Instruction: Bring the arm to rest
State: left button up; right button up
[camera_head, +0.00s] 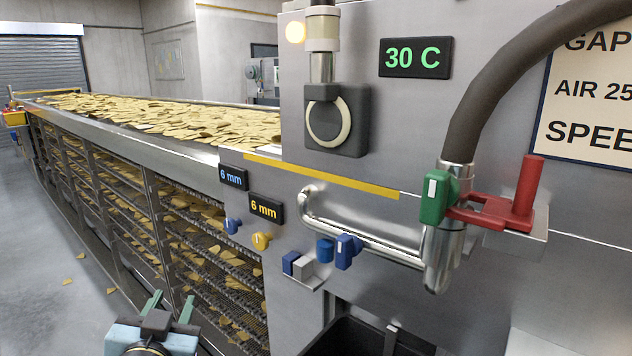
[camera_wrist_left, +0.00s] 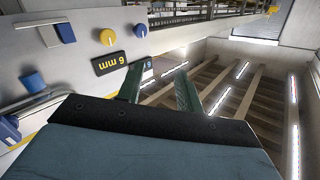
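My left gripper (camera_head: 170,305) is at the lower left of the head view, in front of the cooling machine's wire racks. Its two green fingers stand apart with nothing between them. In the left wrist view the same gripper (camera_wrist_left: 160,85) also shows open and empty, with the control panel's blue knob (camera_wrist_left: 141,30) and yellow knob (camera_wrist_left: 107,36) beyond it, apart from the fingers. My right gripper is not in view.
The wire racks (camera_head: 205,275) with chips stand behind the left gripper. The panel carries a bent metal pipe (camera_head: 365,237), a red handle (camera_head: 525,190) and a blue valve handle (camera_head: 346,250). A black bin (camera_head: 355,340) is at the bottom. Open floor (camera_head: 40,250) lies left.

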pick_arm(q)
jog(key=s+f+g+h, duration=0.3)
jog(key=s+f+g, duration=1)
jog(key=s+f, duration=1.1)
jog(key=s+f+g, duration=0.1)
jog(key=s+f, duration=0.1)
jog(key=f, duration=1.1)
jog(key=s+f+g, duration=0.1)
jog(key=s+f, duration=0.1)
jog(key=f, duration=1)
jog(key=s+a+f, duration=0.2)
jog(key=s+f, duration=1.2)
jog(key=s, duration=0.1)
jog(key=shift+s+a+m+g, duration=0.15)
jog(key=shift+s+m+g, duration=0.1)
jog(key=shift+m+g, duration=0.15)
